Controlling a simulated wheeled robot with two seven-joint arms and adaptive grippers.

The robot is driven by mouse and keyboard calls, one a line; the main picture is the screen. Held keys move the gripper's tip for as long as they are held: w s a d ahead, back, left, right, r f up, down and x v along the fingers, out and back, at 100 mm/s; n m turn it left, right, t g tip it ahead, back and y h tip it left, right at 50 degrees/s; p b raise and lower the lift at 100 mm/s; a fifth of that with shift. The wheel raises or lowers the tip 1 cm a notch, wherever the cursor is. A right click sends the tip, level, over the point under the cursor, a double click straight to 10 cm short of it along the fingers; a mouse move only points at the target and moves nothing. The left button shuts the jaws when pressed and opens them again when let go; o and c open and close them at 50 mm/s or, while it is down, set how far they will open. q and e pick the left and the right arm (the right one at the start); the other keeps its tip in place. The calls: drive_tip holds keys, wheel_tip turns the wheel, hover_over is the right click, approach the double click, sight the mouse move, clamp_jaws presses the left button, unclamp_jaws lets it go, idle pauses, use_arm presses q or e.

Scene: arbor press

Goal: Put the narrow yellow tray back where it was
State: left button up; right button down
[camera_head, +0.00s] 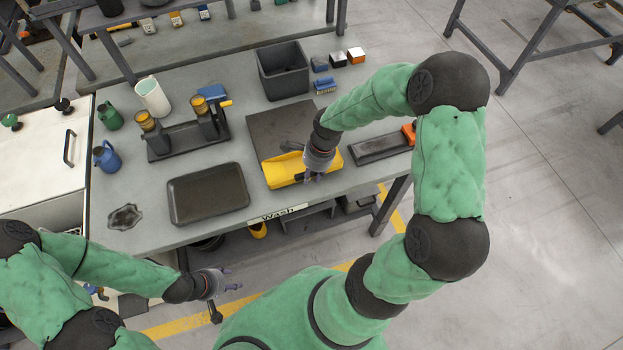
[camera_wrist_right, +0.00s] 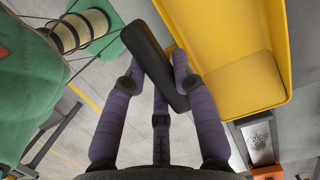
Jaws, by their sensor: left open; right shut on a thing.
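The narrow yellow tray (camera_head: 280,174) is at the front edge of the workbench, by the front of a dark flat mat. My right gripper (camera_head: 312,176) is over its front side and partly hides it. In the right wrist view, the fingers (camera_wrist_right: 158,85) are closed around a dark bar (camera_wrist_right: 152,55). The bar runs along the yellow tray's side (camera_wrist_right: 215,60) and looks like its handle. I cannot tell whether the tray rests on the bench or is slightly raised. My left gripper (camera_head: 222,284) is open and empty, low in front of the bench.
A black tray (camera_head: 208,193) lies left of the yellow one. The dark mat (camera_head: 283,125), a grey bin (camera_head: 283,72) and a dark stand (camera_head: 188,135) are behind. A "Wash" label (camera_head: 278,214) marks the bench edge.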

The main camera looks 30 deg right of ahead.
drive_tip(key=x, duration=0.2)
drive_tip(key=shift+d+f, duration=0.2)
drive_tip(key=shift+f, duration=0.2)
drive_tip(key=shift+r, duration=0.1)
drive_tip(key=c, duration=1)
unclamp_jaws()
drive_tip(key=shift+f, duration=0.2)
drive_tip(key=shift+s, duration=0.1)
